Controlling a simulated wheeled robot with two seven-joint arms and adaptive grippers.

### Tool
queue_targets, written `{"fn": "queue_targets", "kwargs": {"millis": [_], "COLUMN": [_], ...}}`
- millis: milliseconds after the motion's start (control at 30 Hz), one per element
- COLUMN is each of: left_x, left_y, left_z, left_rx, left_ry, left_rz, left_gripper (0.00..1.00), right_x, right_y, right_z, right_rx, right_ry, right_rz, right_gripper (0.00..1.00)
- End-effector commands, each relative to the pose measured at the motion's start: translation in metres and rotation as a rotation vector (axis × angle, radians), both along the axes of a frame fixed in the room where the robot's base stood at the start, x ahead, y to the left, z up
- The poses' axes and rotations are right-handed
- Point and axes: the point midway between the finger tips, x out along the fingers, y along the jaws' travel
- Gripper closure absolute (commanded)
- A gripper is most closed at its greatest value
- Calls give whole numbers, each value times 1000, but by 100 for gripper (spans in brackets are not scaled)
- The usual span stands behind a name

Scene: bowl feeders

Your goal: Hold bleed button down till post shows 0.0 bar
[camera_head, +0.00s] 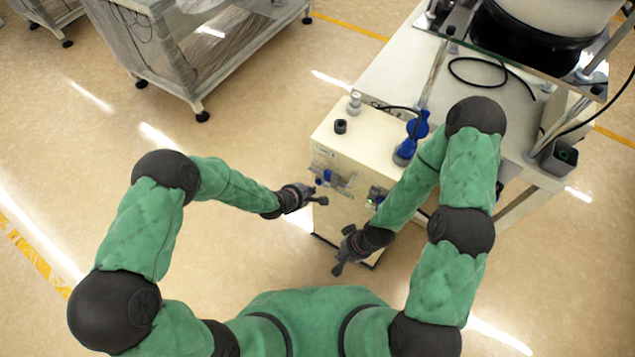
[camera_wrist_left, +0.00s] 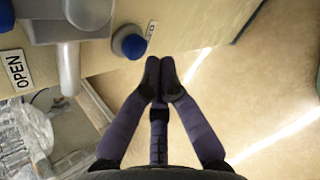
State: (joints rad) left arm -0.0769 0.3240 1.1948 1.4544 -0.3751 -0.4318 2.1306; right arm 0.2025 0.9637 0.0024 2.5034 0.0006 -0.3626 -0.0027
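A blue round button (camera_wrist_left: 130,42) in a dark collar is on the cream cabinet face in the left wrist view, beside a small label. In the head view a small blue part (camera_head: 327,175) shows on the cabinet front near my left gripper (camera_head: 318,193). In the left wrist view the fingers of my left gripper (camera_wrist_left: 160,75) meet at the tips, empty, close to the button but apart from it. A small panel with a green light (camera_head: 374,198) is on the cabinet front; its reading is too small to tell.
The cream cabinet (camera_head: 370,150) carries a blue fitting (camera_head: 408,148) and a black knob (camera_head: 340,126) on top. A grey valve part and an OPEN label (camera_wrist_left: 15,69) are left of the button. A wrapped cart (camera_head: 185,55) stands at the back left. Floor in front is clear.

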Motion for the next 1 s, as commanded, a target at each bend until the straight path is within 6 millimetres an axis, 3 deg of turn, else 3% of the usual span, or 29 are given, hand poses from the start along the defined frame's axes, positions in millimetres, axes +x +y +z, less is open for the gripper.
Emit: {"fn": "queue_targets", "kwargs": {"millis": [233, 700, 1000], "left_x": [-2, -34, -41], "left_y": [2, 25, 29], "left_z": [0, 0, 0], "left_rx": [0, 0, -1], "left_ry": [2, 4, 1], "left_rz": [1, 2, 0], "left_gripper": [100, 100, 100], "right_x": [0, 0, 0], "right_y": [0, 0, 0], "right_z": [1, 17, 19], "right_rx": [0, 0, 0], "right_ry": [0, 0, 0], "right_rz": [0, 0, 0], "right_gripper": [100, 100, 100]}}
